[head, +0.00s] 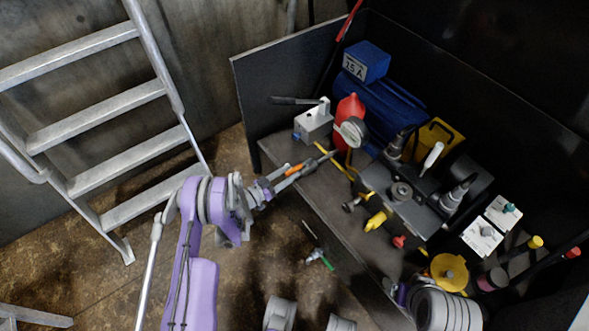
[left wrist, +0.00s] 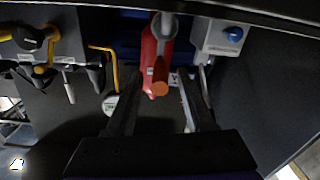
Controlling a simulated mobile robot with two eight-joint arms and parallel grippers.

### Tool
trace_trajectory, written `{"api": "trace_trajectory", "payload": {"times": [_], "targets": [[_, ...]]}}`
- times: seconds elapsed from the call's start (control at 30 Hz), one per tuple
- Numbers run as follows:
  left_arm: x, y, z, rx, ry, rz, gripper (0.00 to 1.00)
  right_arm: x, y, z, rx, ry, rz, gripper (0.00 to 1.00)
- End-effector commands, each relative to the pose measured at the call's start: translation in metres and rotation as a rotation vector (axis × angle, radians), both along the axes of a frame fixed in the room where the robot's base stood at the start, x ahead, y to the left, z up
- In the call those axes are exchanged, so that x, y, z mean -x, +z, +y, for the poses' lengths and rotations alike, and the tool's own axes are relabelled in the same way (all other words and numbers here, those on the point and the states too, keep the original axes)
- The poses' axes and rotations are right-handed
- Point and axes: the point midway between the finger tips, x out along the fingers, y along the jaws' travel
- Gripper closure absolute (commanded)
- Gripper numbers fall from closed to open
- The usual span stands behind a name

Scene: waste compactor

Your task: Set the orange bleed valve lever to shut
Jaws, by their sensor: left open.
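The orange lever (head: 294,171) shows in the head view as a short orange piece in line with my left gripper's fingers. In the left wrist view, its round orange end (left wrist: 160,88) faces the camera, in front of a red body. My left gripper (head: 318,165) is open at the bench's front edge. Its fingers (left wrist: 162,101) stand on either side of the orange end in the left wrist view, with gaps visible; I see no contact. The lever's pivot and the rest of its length are hidden. My right gripper is not in view.
Yellow hooked handles (left wrist: 103,65) lie left in the wrist view. A ladder (head: 105,150) stands at left.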

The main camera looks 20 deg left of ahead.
Motion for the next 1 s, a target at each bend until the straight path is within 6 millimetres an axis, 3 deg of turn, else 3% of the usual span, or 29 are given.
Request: {"api": "trace_trajectory", "payload": {"times": [0.2, 0.57, 0.87, 1.0], "targets": [[-0.021, 0.000, -0.016, 0.000, -0.002, 0.000, 0.47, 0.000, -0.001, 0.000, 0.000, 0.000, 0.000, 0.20], [-0.026, 0.000, -0.019, 0.000, 0.000, 0.000, 0.47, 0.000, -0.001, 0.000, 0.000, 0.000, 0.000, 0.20], [-0.026, 0.000, -0.019, 0.000, 0.000, 0.000, 0.99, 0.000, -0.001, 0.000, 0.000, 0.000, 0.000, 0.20], [-0.026, 0.000, -0.019, 0.000, 0.000, 0.000, 1.00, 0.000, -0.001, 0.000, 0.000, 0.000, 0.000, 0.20]]}}
